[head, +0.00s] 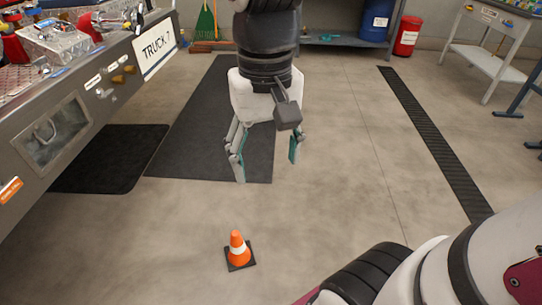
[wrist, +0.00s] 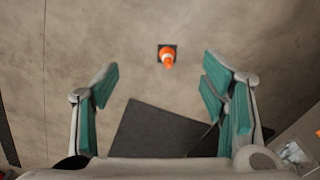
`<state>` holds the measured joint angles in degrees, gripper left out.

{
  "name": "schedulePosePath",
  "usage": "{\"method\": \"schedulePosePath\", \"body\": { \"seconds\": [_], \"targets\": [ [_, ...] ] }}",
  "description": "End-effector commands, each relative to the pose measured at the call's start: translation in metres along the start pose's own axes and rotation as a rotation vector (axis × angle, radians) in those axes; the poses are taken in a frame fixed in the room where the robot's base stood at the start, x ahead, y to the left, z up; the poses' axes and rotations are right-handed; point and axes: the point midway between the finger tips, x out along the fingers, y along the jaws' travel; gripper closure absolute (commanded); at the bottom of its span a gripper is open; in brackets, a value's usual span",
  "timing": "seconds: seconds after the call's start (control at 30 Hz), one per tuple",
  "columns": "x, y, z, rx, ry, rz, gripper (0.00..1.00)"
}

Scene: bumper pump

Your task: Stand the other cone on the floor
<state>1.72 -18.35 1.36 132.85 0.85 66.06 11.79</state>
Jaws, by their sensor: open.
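One orange cone (head: 238,246) with a white band and a dark square base stands upright on the bare floor, low in the middle of the head view. The same cone shows from above in the wrist view (wrist: 167,58), near the top middle, between the lines of the fingers. I see no second cone in either view. My gripper (head: 266,168) points down over the dark mat, farther back than the cone and apart from it. Its teal-padded fingers are spread wide with nothing between them, as the wrist view also shows (wrist: 160,87).
The truck's metal bumper (head: 62,135), with red fittings on top, fills the left side. Dark mats (head: 185,140) lie beside it. A blue drum (head: 376,20) and a red bin (head: 407,37) stand at the back. A floor grate (head: 435,140) runs at right; floor around the cone is clear.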

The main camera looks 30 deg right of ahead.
Motion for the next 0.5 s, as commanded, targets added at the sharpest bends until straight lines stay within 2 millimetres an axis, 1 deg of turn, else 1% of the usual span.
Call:
{"method": "schedulePosePath", "body": {
  "seconds": [0.03,0.07,0.1,0.2,0.3,0.33,0.4,0.5],
  "targets": [
    [-0.005,0.004,0.021,-0.024,0.012,-0.001,0.34],
    [-0.006,0.007,0.033,-0.041,0.015,-0.001,0.34],
    [-0.007,0.010,0.048,-0.060,0.016,0.000,0.34],
    [-0.007,0.018,0.082,-0.108,0.022,0.000,0.34],
    [-0.003,0.024,0.109,-0.147,0.025,0.000,0.34],
    [-0.002,0.025,0.116,-0.156,0.026,0.000,0.34],
    [0.001,0.028,0.127,-0.174,0.027,0.000,0.34],
    [0.004,0.030,0.136,-0.189,0.028,0.000,0.34]
  ]
}}
